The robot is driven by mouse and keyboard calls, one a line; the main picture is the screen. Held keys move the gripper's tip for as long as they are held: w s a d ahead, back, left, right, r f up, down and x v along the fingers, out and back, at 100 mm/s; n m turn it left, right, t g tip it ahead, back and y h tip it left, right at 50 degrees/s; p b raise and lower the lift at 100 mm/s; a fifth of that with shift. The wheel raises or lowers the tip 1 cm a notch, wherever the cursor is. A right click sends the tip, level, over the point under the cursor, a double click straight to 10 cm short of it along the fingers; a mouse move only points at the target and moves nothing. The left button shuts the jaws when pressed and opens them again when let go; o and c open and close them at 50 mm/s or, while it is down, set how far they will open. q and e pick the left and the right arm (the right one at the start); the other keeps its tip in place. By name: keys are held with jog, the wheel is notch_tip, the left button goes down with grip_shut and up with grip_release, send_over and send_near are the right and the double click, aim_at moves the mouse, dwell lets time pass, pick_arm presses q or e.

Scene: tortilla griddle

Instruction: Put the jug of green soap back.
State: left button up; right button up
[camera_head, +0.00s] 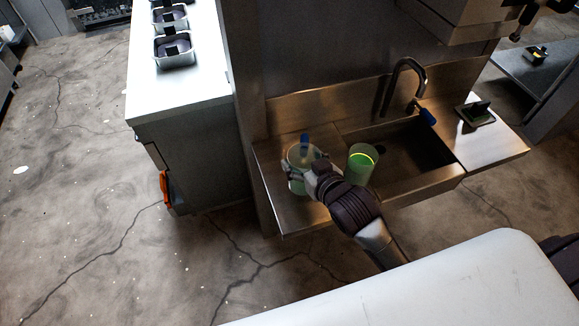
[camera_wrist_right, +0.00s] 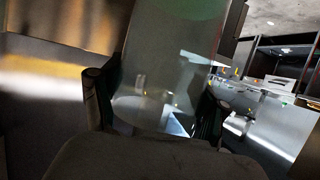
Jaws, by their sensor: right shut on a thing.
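The jug of green soap (camera_head: 296,156) is a clear, green-tinted container with a blue top. It stands upright on, or just above, the left side of the steel sink counter; I cannot tell if its base touches. My right gripper (camera_head: 304,172) is shut around the jug from the near right side, with fingers on both sides. In the right wrist view the clear wall of the jug (camera_wrist_right: 165,75) fills the middle between the dark fingers (camera_wrist_right: 150,118), with green near the top. My left gripper is not in view.
A green translucent cup (camera_head: 360,166) with a bright yellow-green rim stands just right of my gripper, by the sink basin (camera_head: 415,150). A curved tap (camera_head: 404,68) rises behind. A dark object (camera_head: 476,112) lies on the right counter. A white counter (camera_head: 190,88) with metal pans stands left.

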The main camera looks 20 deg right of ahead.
aim_at(293, 159)
jog(key=shift+w+a+f, duration=0.35)
jog(key=shift+w+f, duration=0.1)
jog(key=shift+w, duration=0.2)
jog(key=shift+w+a+f, duration=0.35)
jog(key=shift+w+f, duration=0.05)
jog(key=shift+w, duration=0.2)
jog(key=shift+w+a+f, duration=0.15)
jog(key=shift+w, duration=0.05)
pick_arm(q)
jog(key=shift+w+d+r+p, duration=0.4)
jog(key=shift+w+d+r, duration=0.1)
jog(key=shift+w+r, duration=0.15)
pick_arm(e)
jog(key=shift+s+f, duration=0.1)
jog(key=shift+f, duration=1.95)
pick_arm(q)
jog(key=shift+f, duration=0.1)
pick_arm(e)
jog(key=o, duration=1.7)
jog(key=shift+f, duration=0.15)
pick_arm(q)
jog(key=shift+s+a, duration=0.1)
